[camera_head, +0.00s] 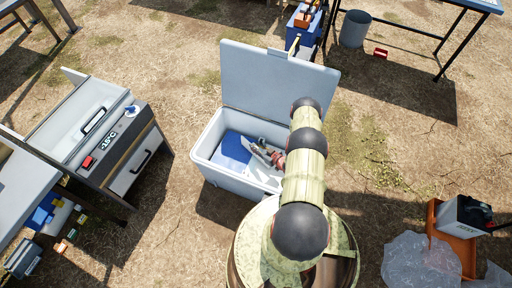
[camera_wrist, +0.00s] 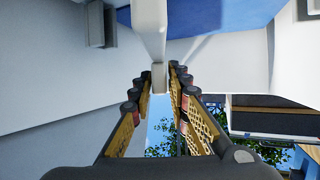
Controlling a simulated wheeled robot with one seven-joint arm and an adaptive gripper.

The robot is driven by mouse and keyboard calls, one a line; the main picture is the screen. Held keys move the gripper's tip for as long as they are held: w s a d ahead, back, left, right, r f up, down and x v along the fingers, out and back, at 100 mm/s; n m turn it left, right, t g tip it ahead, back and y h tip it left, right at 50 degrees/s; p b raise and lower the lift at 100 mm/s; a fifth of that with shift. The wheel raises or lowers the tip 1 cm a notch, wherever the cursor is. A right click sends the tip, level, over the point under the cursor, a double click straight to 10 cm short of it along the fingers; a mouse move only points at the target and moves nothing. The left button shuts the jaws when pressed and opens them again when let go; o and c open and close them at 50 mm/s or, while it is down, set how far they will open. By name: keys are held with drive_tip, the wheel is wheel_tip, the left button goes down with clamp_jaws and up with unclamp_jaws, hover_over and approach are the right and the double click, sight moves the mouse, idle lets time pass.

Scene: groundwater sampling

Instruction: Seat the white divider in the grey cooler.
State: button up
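The grey cooler (camera_head: 207,171) stands open in the head view, its lid (camera_head: 262,82) raised at the back. My gripper (camera_head: 264,153) is down inside its opening. In the wrist view, my gripper (camera_wrist: 159,74) has its fingertips on both sides of a thin white upright piece, the white divider (camera_wrist: 150,25), seen almost edge-on. The gripper is shut on it. Pale cooler walls (camera_wrist: 60,70) surround it, with a small grey bracket (camera_wrist: 101,24) on the left wall and part of another (camera_wrist: 308,10) at the right. In the head view the divider is hard to make out, and its lower edge is hidden.
A blue area (camera_head: 235,149) shows inside the cooler. A freezer-like box (camera_head: 100,125) with a display stands to the left. A blue box (camera_head: 302,28) and a grey bucket (camera_head: 355,28) are behind.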

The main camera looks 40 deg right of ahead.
drive_tip(key=shift+o, duration=1.4)
